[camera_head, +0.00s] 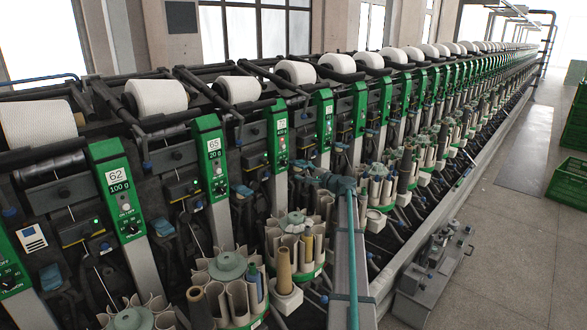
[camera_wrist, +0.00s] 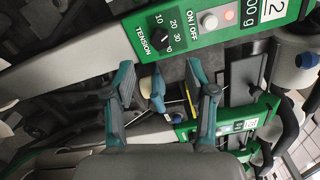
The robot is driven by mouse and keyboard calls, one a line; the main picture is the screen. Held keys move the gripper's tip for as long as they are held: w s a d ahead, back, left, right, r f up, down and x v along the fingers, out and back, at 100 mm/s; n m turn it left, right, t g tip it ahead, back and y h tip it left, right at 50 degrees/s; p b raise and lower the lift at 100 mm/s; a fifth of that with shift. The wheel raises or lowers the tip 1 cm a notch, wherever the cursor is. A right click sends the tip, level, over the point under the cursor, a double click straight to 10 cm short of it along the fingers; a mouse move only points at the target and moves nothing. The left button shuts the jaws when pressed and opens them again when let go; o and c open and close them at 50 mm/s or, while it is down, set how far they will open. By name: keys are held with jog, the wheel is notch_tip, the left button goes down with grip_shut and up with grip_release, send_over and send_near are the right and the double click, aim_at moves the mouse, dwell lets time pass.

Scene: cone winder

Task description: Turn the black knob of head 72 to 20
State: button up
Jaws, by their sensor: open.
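The black knob (camera_wrist: 160,40) sits on a green head panel (camera_wrist: 222,28) in the wrist view, beside a tension scale with 10, 20 and 30. The panel's label is cut off; a "2" and "00 g" show. The knob's pointer direction is too small to read surely. My gripper (camera_wrist: 160,75) is open and empty, its two teal-tipped fingers apart just below the knob in the picture, not touching it. In the head view my gripper (camera_head: 326,182) is small among the machine parts; that knob cannot be made out there.
Heads labelled 62 (camera_head: 114,174) and 65 (camera_head: 213,144) stand nearer in the row. Round bobbin magazines (camera_head: 228,264) crowd the front of the machine. A metal carriage (camera_head: 435,260) sits at lower right. Green crates (camera_head: 570,182) stand on the floor; the aisle (camera_head: 505,240) is mostly free.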

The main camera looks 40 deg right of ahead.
jog(key=shift+s+d, duration=0.15)
jog(key=shift+s, duration=0.95)
jog(key=shift+s+d, duration=0.15)
jog(key=shift+s, duration=0.9)
